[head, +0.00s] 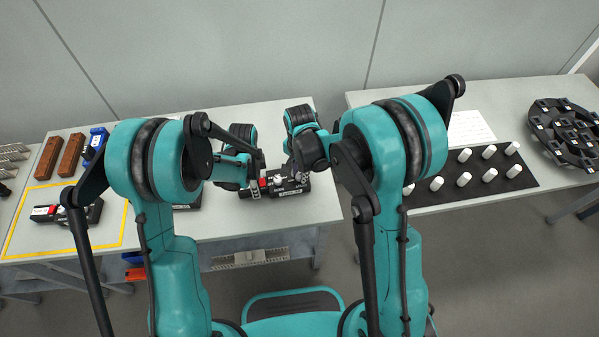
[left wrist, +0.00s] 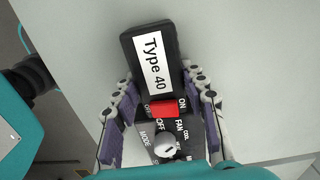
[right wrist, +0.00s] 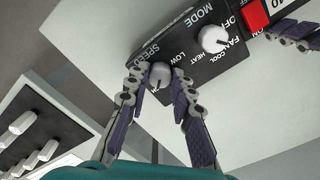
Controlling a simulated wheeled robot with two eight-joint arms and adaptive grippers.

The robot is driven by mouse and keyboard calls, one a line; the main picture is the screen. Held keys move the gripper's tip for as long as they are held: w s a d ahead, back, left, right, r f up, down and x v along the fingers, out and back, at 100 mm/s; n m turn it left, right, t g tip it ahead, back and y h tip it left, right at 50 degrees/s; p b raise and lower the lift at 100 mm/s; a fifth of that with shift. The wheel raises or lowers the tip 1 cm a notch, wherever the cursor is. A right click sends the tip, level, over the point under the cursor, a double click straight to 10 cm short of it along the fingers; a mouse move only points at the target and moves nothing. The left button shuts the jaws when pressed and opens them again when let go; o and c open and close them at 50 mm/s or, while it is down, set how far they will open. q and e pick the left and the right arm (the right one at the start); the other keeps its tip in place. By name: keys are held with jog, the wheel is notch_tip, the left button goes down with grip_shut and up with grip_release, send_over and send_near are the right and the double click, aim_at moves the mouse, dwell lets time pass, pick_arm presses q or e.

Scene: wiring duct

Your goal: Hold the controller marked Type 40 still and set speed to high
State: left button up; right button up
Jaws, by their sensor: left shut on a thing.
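The controller marked Type 40 (head: 290,187) lies near the front edge of the table. In the left wrist view its label (left wrist: 155,66), red switch (left wrist: 165,109) and white mode knob (left wrist: 166,144) show. My left gripper (head: 255,187) is shut across its body, a finger on each side, near the red switch (right wrist: 254,15). My right gripper (right wrist: 160,72) is open at the other end, its fingertips on either side of the white speed knob (right wrist: 159,76), with little gap. The mode knob (right wrist: 214,39) is beside it. The speed knob's exact setting is hard to read.
Another controller (head: 46,213) lies inside a yellow outline at the left. Brown blocks (head: 71,155) and a blue part (head: 95,144) lie behind it. A second table at the right holds a black mat (head: 450,190) with white pegs. A gap separates the tables.

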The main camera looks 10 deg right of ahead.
jog(key=o, duration=0.4)
jog(key=shift+r, duration=0.15)
notch_tip(320, 180, up, 12)
jog(key=shift+f, duration=0.15)
pick_arm(q)
jog(key=o, duration=1.4)
